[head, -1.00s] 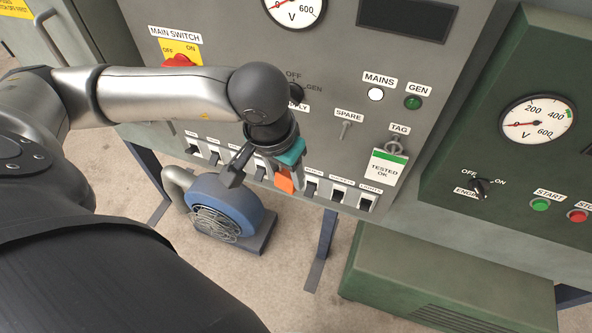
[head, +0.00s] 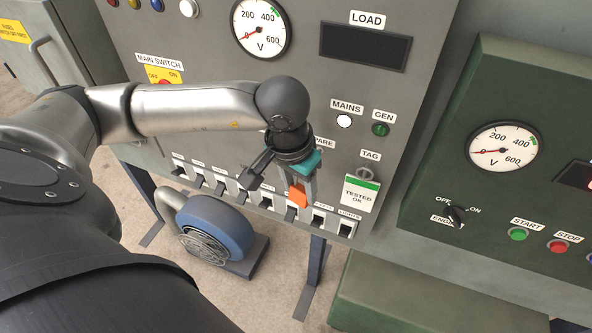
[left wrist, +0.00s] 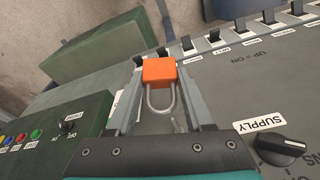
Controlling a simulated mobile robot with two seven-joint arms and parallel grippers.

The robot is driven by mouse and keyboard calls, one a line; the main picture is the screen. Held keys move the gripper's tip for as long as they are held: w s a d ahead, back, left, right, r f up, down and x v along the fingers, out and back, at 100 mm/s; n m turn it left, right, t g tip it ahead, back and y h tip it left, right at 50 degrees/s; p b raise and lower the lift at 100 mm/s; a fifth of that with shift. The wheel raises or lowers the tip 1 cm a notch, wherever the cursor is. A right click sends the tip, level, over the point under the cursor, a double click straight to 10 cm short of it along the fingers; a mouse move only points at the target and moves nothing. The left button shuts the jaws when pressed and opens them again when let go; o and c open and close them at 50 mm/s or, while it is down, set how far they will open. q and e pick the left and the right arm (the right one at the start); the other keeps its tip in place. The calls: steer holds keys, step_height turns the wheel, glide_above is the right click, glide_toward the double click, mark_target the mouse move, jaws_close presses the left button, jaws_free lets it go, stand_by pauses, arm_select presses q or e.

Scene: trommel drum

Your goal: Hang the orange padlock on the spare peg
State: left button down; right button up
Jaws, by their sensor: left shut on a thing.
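My left gripper (head: 299,190) is shut on the orange padlock (head: 298,197), in front of the grey panel below the partly covered SPARE label (head: 322,143). In the left wrist view the orange padlock body (left wrist: 159,71) sits between the fingers, with its grey U-shaped shackle pointing toward the palm. The spare peg is hidden behind my gripper in the head view. A small grey stub beside the shackle in the left wrist view may be the peg, but I cannot tell for sure. My right gripper is not in view.
A TESTED OK tag (head: 361,190) hangs from the TAG peg (head: 365,172) just right of my gripper. A row of breaker switches (head: 267,200) runs below. The SUPPLY knob (left wrist: 282,150) is close by in the left wrist view. A blue blower (head: 214,228) stands on the floor.

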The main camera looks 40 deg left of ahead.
arm_select(q)
steer(key=w, duration=0.3)
steer(key=w+a, duration=0.1)
steer(key=w, duration=0.1)
steer(key=shift+w+a+f, duration=0.1)
steer(key=shift+w+f, duration=0.15)
steer(key=shift+w+a+f+b, duration=0.15)
steer(key=shift+w+f+b, duration=0.3)
steer(key=shift+b, duration=0.3)
steer(key=shift+r, duration=0.1)
stand_by(0.4)
steer(key=shift+c, duration=1)
jaws_free()
step_height(320, 180, up, 15)
steer(key=s, duration=0.2)
steer(key=shift+s, duration=0.35)
